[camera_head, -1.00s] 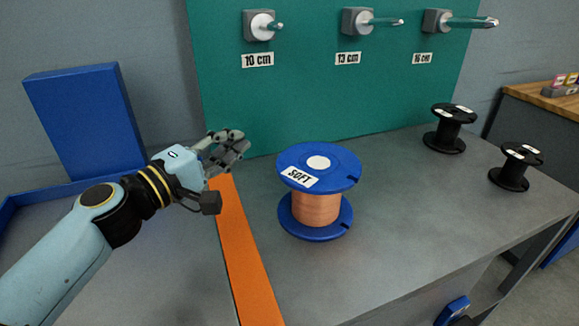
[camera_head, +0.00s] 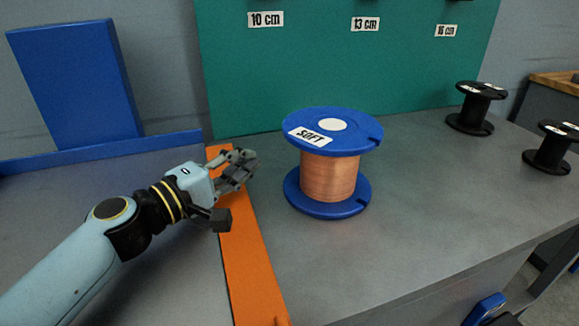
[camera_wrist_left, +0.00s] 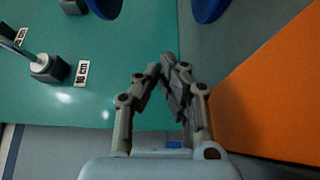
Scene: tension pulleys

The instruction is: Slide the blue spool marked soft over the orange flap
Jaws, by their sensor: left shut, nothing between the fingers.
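The blue spool marked soft (camera_head: 331,176) stands upright on the grey bench, wound with copper wire, its label on the top flange. The orange flap (camera_head: 250,265) is a long strip on the bench to the left of the spool. My left gripper (camera_head: 245,165) is shut and empty above the far part of the flap, left of the spool and apart from it. In the left wrist view the shut fingers (camera_wrist_left: 172,75) show, with the orange flap (camera_wrist_left: 275,95) at right and blue flange edges (camera_wrist_left: 208,8) at the top. My right gripper is not in view.
Two black spools (camera_head: 473,108) (camera_head: 551,147) stand at the right. A green board (camera_head: 300,75) with length labels rises behind the bench. A blue upright panel (camera_head: 78,80) stands at the left.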

